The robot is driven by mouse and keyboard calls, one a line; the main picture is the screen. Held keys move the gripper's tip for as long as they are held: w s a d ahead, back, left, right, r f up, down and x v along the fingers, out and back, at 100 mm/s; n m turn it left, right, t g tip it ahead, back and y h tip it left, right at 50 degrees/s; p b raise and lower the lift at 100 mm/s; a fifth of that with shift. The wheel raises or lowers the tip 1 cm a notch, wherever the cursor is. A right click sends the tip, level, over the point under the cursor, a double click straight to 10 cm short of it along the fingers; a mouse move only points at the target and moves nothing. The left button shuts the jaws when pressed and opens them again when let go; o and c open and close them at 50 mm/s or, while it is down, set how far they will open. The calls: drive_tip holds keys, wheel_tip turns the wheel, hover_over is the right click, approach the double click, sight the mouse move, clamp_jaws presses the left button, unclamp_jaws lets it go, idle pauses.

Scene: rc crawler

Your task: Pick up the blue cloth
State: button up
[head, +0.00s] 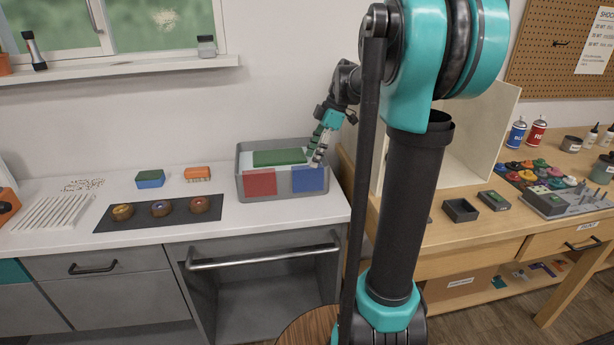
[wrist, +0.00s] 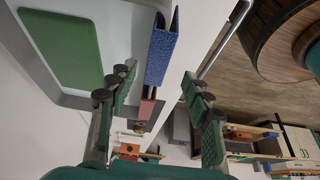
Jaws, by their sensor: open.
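The blue cloth (head: 309,179) hangs over the front rim of a grey tub (head: 283,197), at the tub's right side. In the wrist view the blue cloth (wrist: 162,55) shows as a narrow folded strip, seen from above along the rim. My gripper (head: 316,157) is above the tub's right end, close to the cloth, and points down. In the wrist view my gripper (wrist: 158,82) is open, with one finger on each side of the line of the rim and cloth. No contact shows; the exact gap to the cloth cannot be told.
A red cloth (head: 260,182) hangs on the same rim to the left. A green slab (head: 279,157) lies in the tub. Sponges (head: 150,179) and a dark mat (head: 104,221) with round pieces are left on the counter. A wooden bench (head: 455,236) stands right.

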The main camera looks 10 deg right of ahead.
sight(308, 178)
drive_tip(key=x, duration=0.8)
drive_tip(key=shift+w+f, duration=0.2)
drive_tip(key=shift+f, duration=0.2)
drive_tip(key=shift+a+f, duration=0.1)
drive_tip(key=shift+f, duration=0.05)
drive_tip(key=shift+f, duration=0.25)
clamp_jaws()
idle(0.4)
